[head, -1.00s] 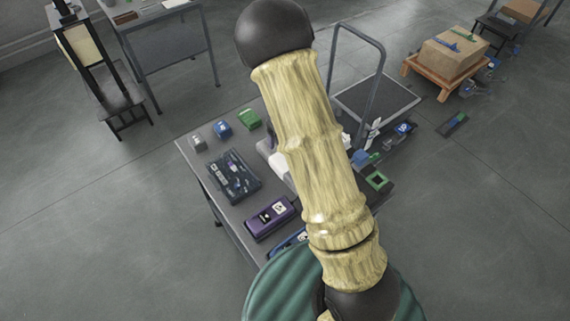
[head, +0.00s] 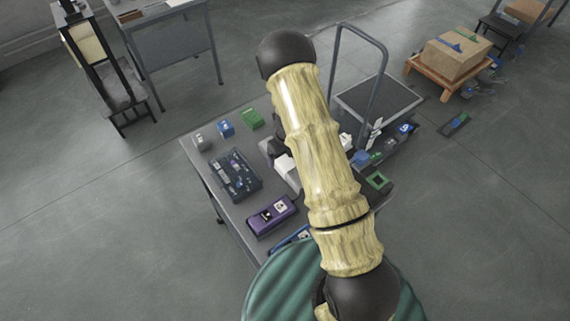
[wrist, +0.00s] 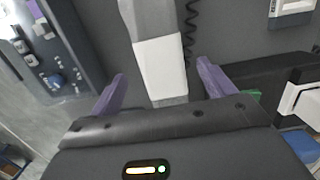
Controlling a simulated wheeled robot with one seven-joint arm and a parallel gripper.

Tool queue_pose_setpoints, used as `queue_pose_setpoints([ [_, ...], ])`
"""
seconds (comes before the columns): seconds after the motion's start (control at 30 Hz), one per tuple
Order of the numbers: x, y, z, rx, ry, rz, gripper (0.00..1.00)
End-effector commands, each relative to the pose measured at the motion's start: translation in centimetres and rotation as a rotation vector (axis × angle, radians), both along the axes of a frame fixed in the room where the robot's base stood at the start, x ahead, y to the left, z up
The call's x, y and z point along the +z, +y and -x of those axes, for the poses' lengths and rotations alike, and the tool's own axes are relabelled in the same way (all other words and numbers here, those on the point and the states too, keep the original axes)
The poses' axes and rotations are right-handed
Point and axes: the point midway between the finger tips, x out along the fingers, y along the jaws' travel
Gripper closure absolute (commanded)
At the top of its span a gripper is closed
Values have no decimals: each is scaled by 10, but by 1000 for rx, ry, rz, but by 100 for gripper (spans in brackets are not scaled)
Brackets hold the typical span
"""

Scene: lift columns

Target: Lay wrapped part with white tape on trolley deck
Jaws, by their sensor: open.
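In the wrist view my gripper (wrist: 162,70) has two purple fingers spread apart. A long grey piece with a white band (wrist: 160,70) lies between them, with gaps on both sides; it looks like the wrapped part with white tape. In the head view a white and grey piece (head: 286,166) shows on the workbench (head: 215,178), partly hidden by my arm. My gripper cannot be made out clearly there. The trolley (head: 382,98), with a dark deck and a tall handle, stands on the floor beyond the bench.
On the bench are a dark tool tray (head: 236,175), a purple device (head: 271,216), and blue (head: 226,129) and green (head: 251,118) boxes. Small items lie beside the trolley. A carton (head: 456,56) sits on a wooden pallet at the back right. A coiled cord (wrist: 188,35) runs beside the grey piece.

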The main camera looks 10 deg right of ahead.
Motion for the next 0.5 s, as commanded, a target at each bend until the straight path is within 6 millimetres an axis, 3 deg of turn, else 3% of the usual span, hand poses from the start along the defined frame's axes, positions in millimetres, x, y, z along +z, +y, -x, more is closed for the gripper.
queue_pose_setpoints([
  [0.23,-6,-1,0,0,2,0,18],
  [0.5,-38,-1,0,2,3,-1,18],
])
